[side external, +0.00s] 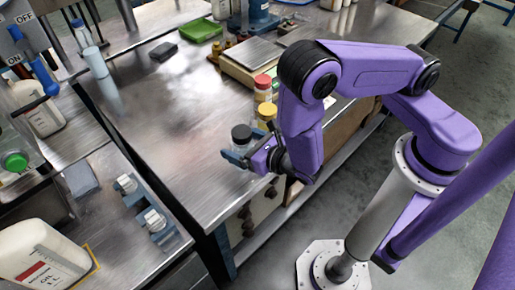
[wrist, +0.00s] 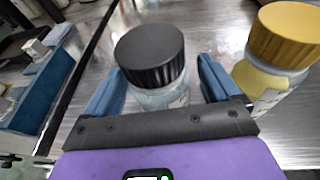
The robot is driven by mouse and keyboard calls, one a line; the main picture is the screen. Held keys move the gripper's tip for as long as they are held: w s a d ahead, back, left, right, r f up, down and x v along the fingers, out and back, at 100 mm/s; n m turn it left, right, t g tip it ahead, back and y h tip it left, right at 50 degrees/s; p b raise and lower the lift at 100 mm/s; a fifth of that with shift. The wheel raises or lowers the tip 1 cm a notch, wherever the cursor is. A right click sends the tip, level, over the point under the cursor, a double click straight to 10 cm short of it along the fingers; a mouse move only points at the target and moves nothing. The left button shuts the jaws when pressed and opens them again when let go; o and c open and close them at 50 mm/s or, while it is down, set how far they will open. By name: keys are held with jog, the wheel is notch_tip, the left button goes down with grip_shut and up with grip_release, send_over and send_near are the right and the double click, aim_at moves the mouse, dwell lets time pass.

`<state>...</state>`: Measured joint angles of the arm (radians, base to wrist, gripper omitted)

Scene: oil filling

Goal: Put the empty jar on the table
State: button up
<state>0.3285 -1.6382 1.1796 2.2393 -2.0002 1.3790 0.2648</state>
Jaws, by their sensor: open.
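A clear jar with a black lid stands near the table's front edge in the side external view (side external: 241,137); it also shows in the wrist view (wrist: 153,60). It looks empty, though its lower part is mostly hidden. My gripper (side external: 246,154) is open at the jar, with one blue finger on each side of it, as the wrist view shows (wrist: 160,88). A gap shows between the jar and the right finger. The metal table (side external: 180,140) lies under and around the jar.
A yellow-lidded jar (side external: 267,112) stands close to the right finger, also in the wrist view (wrist: 275,50). A red-lidded jar (side external: 263,86) is behind it. A scale-like box (side external: 250,62) and green tray (side external: 201,29) are farther back. The table's left-middle is clear.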

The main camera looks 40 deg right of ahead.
jog(key=v, duration=1.2)
jog(key=d+r+m+g+h, duration=0.7)
jog(key=d+r+m+h, duration=0.15)
jog(key=d+m, duration=0.45)
jog(key=s+r+m+g+y, duration=0.7)
jog(key=s+m, duration=0.2)
jog(key=m, duration=0.2)
jog(key=shift+s+d+m, duration=0.2)
jog(key=shift+s+m, duration=0.1)
jog(key=shift+s, duration=0.05)
